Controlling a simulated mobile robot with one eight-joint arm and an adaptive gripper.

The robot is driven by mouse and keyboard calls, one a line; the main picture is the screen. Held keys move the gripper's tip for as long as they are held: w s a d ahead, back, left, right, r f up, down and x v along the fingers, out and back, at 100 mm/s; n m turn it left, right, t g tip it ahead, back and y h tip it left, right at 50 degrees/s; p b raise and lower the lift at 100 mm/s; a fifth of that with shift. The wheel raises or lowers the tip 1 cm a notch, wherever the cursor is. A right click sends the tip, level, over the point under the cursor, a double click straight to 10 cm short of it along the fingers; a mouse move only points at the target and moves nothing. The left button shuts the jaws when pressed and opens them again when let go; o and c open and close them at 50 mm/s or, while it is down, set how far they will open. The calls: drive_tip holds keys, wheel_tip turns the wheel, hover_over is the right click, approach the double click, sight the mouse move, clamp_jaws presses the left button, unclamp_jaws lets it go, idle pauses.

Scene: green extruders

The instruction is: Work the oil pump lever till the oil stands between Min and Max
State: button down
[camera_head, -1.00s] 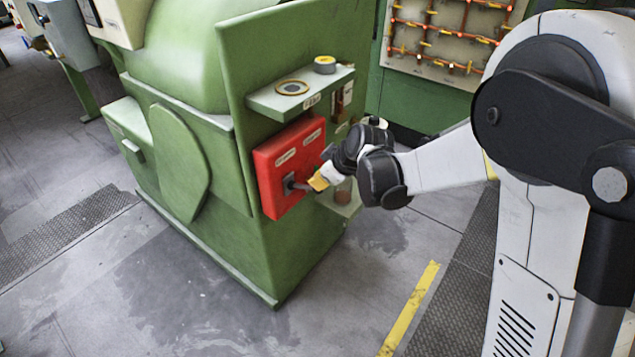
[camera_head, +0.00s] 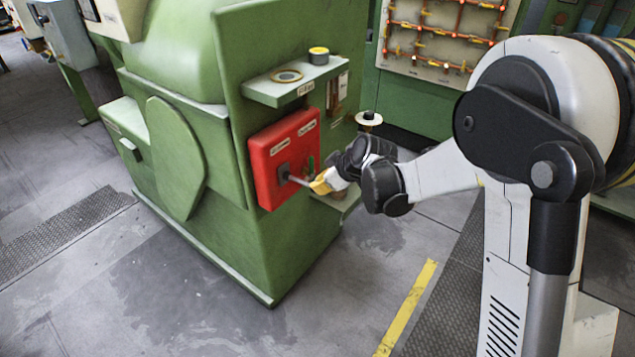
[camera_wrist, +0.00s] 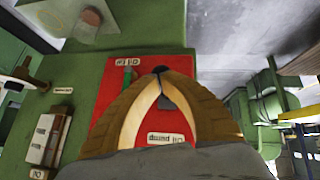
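The oil pump lever (camera_head: 299,181) is a thin light rod sticking out of a dark mount on the red panel (camera_head: 265,150). My gripper (camera_head: 318,184) is at the lever's outer end, its yellow fingers closed around it. In the wrist view the tan fingertips (camera_wrist: 160,76) converge on a dark end piece, with the grey mount (camera_wrist: 166,103) showing between them. A narrow green oil gauge (camera_head: 311,163) is on the panel beside the lever; it also shows in the wrist view (camera_wrist: 127,80). Its level and the Min and Max marks are too small to read.
The panel is on a green machine (camera_head: 185,60). A shelf (camera_head: 300,84) with a flat ring (camera_head: 287,76) and a yellow-black roll (camera_head: 319,55) juts out above it. A lower ledge (camera_head: 347,202) lies behind my gripper. The floor in front is clear.

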drive_tip(key=shift+d+f+b, duration=0.15)
drive_tip(key=shift+f+b, duration=1.25)
drive_tip(key=shift+f, duration=1.15)
drive_tip(key=shift+s, duration=0.1)
